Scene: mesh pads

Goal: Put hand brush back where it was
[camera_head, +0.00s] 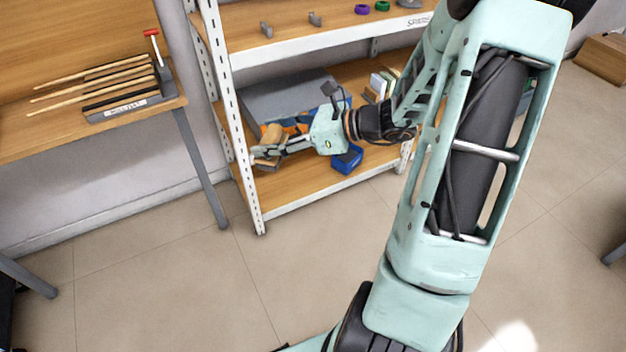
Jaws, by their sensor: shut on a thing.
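My gripper (279,148) reaches from the right into the lower part of the shelf unit, near its left front post. It is shut on a tan, wood-coloured thing, which looks like the hand brush (268,157). The brush is small in this view and partly covered by the fingers. I cannot tell whether it touches the shelf board or hangs just above it.
A grey box (290,97) and an orange item (298,128) are behind my gripper. The upper shelf (290,42) holds small parts. A workbench (30,140) with wooden-handled tools is left.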

